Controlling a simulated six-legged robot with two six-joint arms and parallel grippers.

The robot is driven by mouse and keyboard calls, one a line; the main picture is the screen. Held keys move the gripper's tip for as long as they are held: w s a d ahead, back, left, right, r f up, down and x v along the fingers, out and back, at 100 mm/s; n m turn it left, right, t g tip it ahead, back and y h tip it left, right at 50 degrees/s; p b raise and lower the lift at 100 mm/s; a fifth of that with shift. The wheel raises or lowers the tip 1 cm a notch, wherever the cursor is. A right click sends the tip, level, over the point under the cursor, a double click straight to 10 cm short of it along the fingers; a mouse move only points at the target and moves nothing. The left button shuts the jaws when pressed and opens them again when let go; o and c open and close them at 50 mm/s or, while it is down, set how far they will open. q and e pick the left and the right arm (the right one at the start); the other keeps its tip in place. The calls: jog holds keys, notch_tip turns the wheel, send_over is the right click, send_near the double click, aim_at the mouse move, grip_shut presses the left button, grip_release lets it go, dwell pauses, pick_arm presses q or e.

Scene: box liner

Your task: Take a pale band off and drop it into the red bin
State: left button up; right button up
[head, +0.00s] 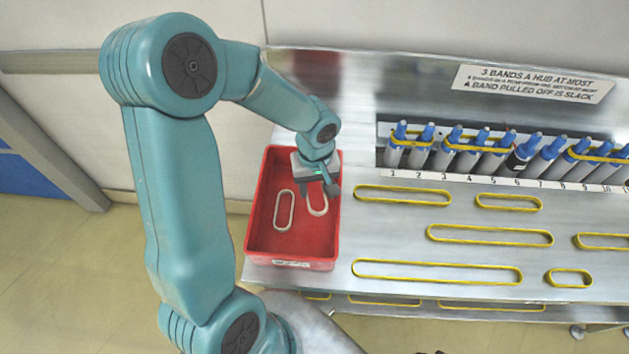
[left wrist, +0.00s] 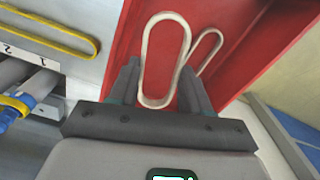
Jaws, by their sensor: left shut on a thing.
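My left gripper (head: 327,189) is over the right part of the red bin (head: 262,247), pointing down into it. It is shut on a pale band (head: 318,214). In the left wrist view the held band (left wrist: 146,60) is a long loop between the two fingers (left wrist: 160,72), with the red bin behind it. A second pale band (head: 277,210) lies loose in the bin, left of the held one; it also shows in the left wrist view (left wrist: 209,56). My right gripper is not in view.
A rack of blue-topped grey hubs (head: 445,158), numbered along a white strip, stands right of the bin. Some hubs carry yellow bands. Several loose yellow bands, one of them near the bin (head: 402,187), lie on the metal bench. A sign (head: 533,84) is on the back panel.

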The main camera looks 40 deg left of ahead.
pick_arm(q)
jog(key=shift+s+f+b, duration=0.15)
jog(key=shift+f+b, duration=1.8)
jog(key=shift+f, duration=1.55)
jog(key=shift+a, duration=0.1)
jog(key=o, duration=1.1)
jog(key=shift+r, duration=0.1)
notch_tip(320, 180, up, 16)
jog(key=shift+r, duration=0.1)
